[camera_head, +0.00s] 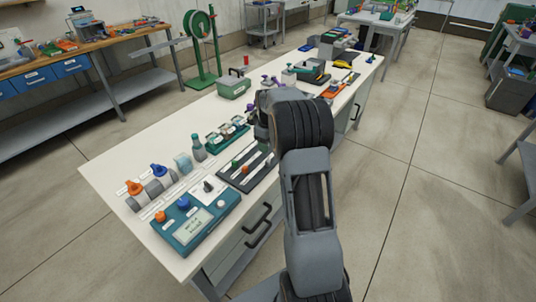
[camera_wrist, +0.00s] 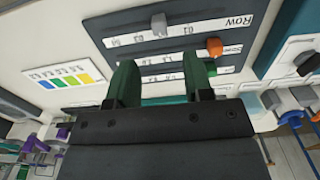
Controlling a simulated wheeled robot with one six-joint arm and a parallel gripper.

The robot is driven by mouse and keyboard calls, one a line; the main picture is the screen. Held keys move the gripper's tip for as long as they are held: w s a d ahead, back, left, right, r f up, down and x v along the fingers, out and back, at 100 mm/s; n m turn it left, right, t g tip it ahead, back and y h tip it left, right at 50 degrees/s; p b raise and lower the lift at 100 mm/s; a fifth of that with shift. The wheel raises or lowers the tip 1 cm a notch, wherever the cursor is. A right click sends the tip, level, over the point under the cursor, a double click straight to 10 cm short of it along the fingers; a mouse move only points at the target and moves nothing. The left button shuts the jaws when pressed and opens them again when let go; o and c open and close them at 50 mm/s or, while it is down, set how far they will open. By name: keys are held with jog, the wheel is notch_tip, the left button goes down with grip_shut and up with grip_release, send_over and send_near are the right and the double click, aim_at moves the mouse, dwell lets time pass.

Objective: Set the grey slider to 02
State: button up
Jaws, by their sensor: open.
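The slider panel (camera_wrist: 135,42) is a dark plate with white label strips in the wrist view. The grey slider (camera_wrist: 158,24) stands in the strip whose end reads "Row", near mid-track. An orange slider (camera_wrist: 213,47) stands in the neighbouring track, further right. My gripper (camera_wrist: 160,72) has two green fingers, apart and empty, reaching over the panel short of the grey slider. In the head view, the panel (camera_head: 237,179) lies on the bench with the orange slider (camera_head: 245,168) showing. My arm covers the gripper there.
A teal box with a display (camera_head: 193,224) and orange and blue knobs (camera_head: 158,170) stand at the bench's near end. A green bottle (camera_head: 198,149) stands beside the panel. A colour-striped card (camera_wrist: 60,77) lies near the panel.

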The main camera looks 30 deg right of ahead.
notch_tip(320, 180, up, 6)
jog(key=shift+f, duration=0.15)
dwell(0.6)
